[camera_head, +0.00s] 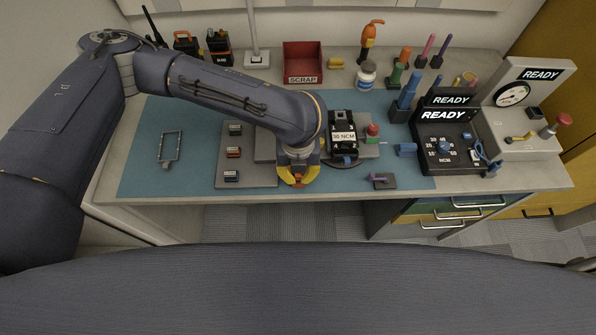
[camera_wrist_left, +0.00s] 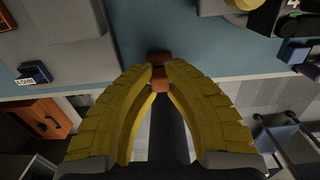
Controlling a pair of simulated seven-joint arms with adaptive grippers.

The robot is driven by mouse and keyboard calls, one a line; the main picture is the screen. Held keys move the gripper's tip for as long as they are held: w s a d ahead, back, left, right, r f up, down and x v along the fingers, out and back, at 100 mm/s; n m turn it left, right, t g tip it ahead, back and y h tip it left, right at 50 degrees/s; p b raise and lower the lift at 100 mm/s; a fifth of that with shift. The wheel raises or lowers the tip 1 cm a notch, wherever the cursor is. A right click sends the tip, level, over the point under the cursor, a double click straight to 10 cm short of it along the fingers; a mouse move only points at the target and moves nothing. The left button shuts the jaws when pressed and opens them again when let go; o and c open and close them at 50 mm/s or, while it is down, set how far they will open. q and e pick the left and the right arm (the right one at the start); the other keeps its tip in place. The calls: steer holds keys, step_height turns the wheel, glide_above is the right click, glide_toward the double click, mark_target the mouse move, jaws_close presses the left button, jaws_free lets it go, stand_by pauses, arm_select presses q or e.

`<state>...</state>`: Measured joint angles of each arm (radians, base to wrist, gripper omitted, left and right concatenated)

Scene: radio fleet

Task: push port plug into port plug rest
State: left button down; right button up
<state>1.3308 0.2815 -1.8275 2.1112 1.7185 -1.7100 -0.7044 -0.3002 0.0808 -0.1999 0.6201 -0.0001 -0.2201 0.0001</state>
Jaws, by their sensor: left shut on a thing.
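My left gripper (camera_head: 297,182), with yellow fingers, is at the bench's front edge, just right of the grey plate with small blocks. In the left wrist view its fingertips (camera_wrist_left: 160,78) are shut on a small orange-brown piece (camera_wrist_left: 158,58), which I take to be the port plug. I cannot tell which thing is the port plug rest. My right gripper is not in view.
A black device labelled 30 NCM (camera_head: 343,137) stands close right of my gripper. The grey plate (camera_head: 262,176) carries several small blocks. A torque unit marked READY (camera_head: 447,150) stands at right. A red scrap bin (camera_head: 303,62) is at the back. The blue mat's left side is mostly clear.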

arm_select(q)
steer(key=shift+f, duration=0.35)
stand_by(0.7)
steer(key=c, duration=0.8)
jaws_free()
steer(key=shift+r, duration=0.1)
steer(key=shift+r, duration=2.4)
